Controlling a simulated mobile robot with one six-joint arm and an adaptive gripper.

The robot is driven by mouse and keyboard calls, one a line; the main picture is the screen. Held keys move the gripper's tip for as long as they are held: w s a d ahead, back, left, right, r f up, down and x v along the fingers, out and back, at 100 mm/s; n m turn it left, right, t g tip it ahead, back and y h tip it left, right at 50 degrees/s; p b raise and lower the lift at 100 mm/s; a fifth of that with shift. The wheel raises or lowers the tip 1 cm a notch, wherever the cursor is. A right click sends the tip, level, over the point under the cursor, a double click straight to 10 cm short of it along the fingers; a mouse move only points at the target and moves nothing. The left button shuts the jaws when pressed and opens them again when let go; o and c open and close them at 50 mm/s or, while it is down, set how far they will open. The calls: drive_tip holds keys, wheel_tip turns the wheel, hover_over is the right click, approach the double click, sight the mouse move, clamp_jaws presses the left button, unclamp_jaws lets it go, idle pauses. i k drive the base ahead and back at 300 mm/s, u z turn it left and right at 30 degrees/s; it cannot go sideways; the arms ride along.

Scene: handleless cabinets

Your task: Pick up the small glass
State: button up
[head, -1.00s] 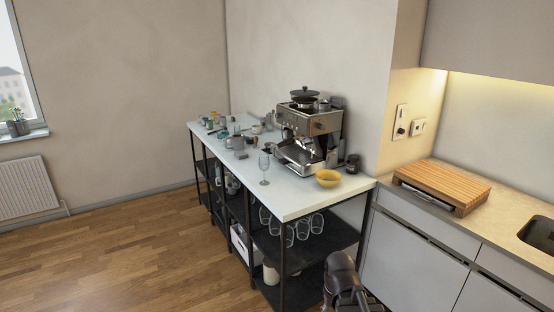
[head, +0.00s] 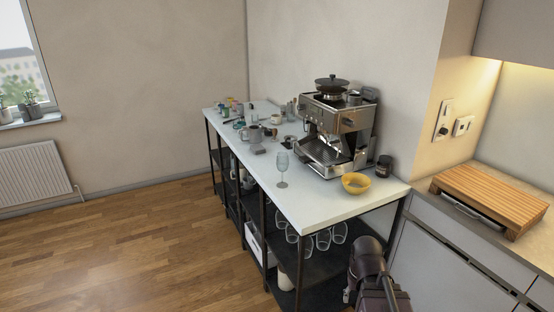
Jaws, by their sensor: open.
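A clear stemmed glass (head: 282,166) stands upright near the front edge of the white tabletop (head: 312,204), left of the coffee machine. Several more stemmed glasses (head: 323,240) show below the tabletop at the right end of the shelf unit. I cannot tell for certain which one the task calls the small glass. A dark part of my own arm (head: 367,262) shows at the bottom, in front of the unit's right end. My gripper itself is not visible, and nothing is seen touching the glasses.
A coffee machine (head: 336,134) and a yellow bowl (head: 356,184) stand on the tabletop, with a dark jar (head: 383,166) beside them. Mugs and small items crowd its far end. A wooden board (head: 490,199) lies on the right counter. The wooden floor (head: 130,250) at left is clear.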

sight(282, 163)
drive_tip(key=u, duration=0.35)
drive_tip(key=i, duration=1.05)
drive_tip(key=u, duration=0.1)
